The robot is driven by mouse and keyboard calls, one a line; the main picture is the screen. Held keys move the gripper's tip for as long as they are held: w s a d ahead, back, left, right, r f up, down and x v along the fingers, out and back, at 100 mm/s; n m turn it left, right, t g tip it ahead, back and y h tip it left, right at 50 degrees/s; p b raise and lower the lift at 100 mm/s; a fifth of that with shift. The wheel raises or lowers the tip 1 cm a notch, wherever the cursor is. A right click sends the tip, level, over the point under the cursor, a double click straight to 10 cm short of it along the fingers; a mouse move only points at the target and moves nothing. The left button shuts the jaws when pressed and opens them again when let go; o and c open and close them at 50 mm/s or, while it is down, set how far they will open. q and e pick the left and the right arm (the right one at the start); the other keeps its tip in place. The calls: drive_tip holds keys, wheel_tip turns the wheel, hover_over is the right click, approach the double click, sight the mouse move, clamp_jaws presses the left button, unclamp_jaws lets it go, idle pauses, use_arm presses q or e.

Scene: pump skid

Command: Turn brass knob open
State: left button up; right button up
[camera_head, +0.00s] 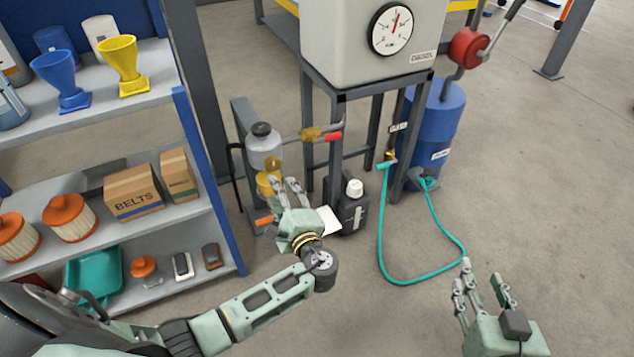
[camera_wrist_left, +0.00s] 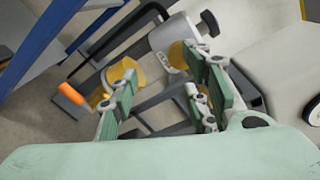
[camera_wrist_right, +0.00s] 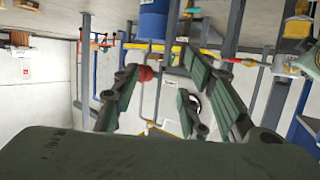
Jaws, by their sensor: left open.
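My left gripper (camera_head: 286,188) is open and sits in front of the pump skid. Two brass-yellow parts show below the grey cylinder with a dark cap. The upper one (camera_head: 272,164) is next to the cylinder's base, and the lower one (camera_head: 267,183) is partly behind my fingers. In the left wrist view one brass part (camera_wrist_left: 125,72) lies beyond the open left fingers (camera_wrist_left: 160,100), and the other (camera_wrist_left: 178,55) is by the cylinder. I cannot tell which is the knob. No grip on either is visible. My right gripper (camera_head: 483,285) is open and empty, low at the right.
An orange handle (camera_wrist_left: 70,93) is close to the left fingers. A brass valve with a red lever (camera_head: 333,136), a black bottle (camera_head: 353,212) and a steel stand are to the right. A shelf (camera_head: 190,212) is close on the left. A teal hose (camera_head: 408,281) lies on the floor.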

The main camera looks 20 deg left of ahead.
sight(273, 169)
use_arm(q)
drive_tip(key=shift+t+y, duration=0.3)
drive_tip(key=w+a, duration=0.1)
drive_tip(key=w, duration=0.1)
drive_tip(key=w+a+r+b, duration=0.1)
drive_tip(key=w+a, duration=0.1)
drive_tip(key=w+a+r, duration=0.1)
drive_tip(key=w, duration=0.1)
drive_tip(key=shift+a+b, duration=0.4)
use_arm(e)
wheel_tip(273, 169, up, 11)
drive_tip(key=t+y, duration=0.1)
drive_tip(key=t, duration=0.4)
drive_tip(key=shift+w+a+f, duration=0.15)
drive_tip(key=shift+w+a, duration=0.15)
drive_tip(key=shift+w, duration=0.1)
use_arm(q)
drive_tip(key=shift+s+f, duration=0.1)
drive_tip(key=shift+f, duration=0.1)
drive_tip(key=c, duration=1)
